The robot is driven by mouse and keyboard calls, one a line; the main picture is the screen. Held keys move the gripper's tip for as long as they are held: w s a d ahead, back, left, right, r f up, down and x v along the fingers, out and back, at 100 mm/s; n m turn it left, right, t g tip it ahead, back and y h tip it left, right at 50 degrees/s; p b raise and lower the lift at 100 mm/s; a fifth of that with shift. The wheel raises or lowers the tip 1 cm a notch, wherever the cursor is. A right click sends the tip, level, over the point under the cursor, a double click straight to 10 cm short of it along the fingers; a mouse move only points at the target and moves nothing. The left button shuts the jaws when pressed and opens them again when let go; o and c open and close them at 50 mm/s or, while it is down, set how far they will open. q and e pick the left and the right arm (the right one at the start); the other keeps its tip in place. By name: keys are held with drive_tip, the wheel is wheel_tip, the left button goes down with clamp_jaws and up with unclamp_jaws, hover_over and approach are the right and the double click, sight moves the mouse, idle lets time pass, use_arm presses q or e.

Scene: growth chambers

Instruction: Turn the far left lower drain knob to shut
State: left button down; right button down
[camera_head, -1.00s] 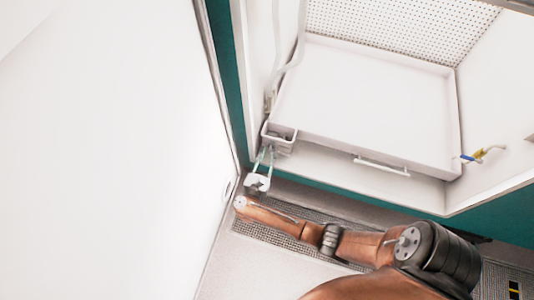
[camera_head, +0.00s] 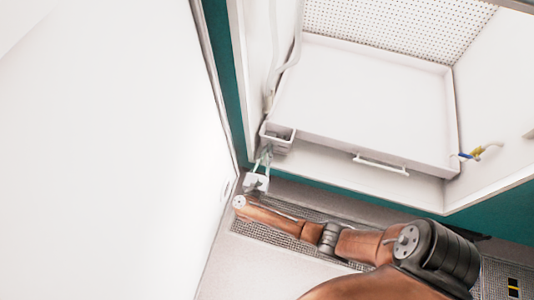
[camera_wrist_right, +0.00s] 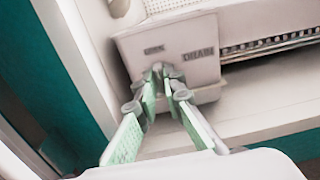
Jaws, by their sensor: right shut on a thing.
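A small white drain box (camera_head: 279,138) sits at the front left corner of the white tray, inside the chamber. It also fills the middle of the right wrist view (camera_wrist_right: 190,40), where its face bears the word DRAIN and a smaller, blurred label. My right gripper (camera_head: 263,157) reaches up to the front of this box. In the wrist view its green-padded fingers (camera_wrist_right: 165,82) are closed together at the box face, shut on the drain knob. The knob is almost wholly hidden between the fingertips, so its angle cannot be read. My left gripper is not in view.
The white tray (camera_head: 370,100) has a front handle (camera_head: 381,164). A blue-and-yellow valve (camera_head: 472,155) is on the chamber's right side. A large white panel (camera_head: 110,150) stands close to the left of my right gripper. A pale hose (camera_head: 283,65) runs down the chamber's left side.

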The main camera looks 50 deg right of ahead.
drive_tip(key=n, duration=0.4)
drive_tip(key=shift+a, duration=0.1)
drive_tip(key=n, duration=0.3)
drive_tip(key=shift+w+p, duration=0.1)
drive_tip(key=shift+p, duration=0.2)
drive_tip(key=n, duration=0.2)
drive_tip(key=shift+n, duration=0.4)
drive_tip(key=n, duration=0.2)
drive_tip(key=shift+n+p, duration=0.35)
drive_tip(key=shift+n, duration=0.05)
drive_tip(key=shift+w+f+n, duration=0.1)
drive_tip(key=shift+n, duration=1.1)
drive_tip(key=shift+n+p, duration=0.3)
drive_tip(key=shift+n, duration=0.4)
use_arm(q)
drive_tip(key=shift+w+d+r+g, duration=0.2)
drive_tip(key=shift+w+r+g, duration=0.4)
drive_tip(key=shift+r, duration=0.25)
use_arm(e)
drive_tip(key=shift+n, duration=0.7)
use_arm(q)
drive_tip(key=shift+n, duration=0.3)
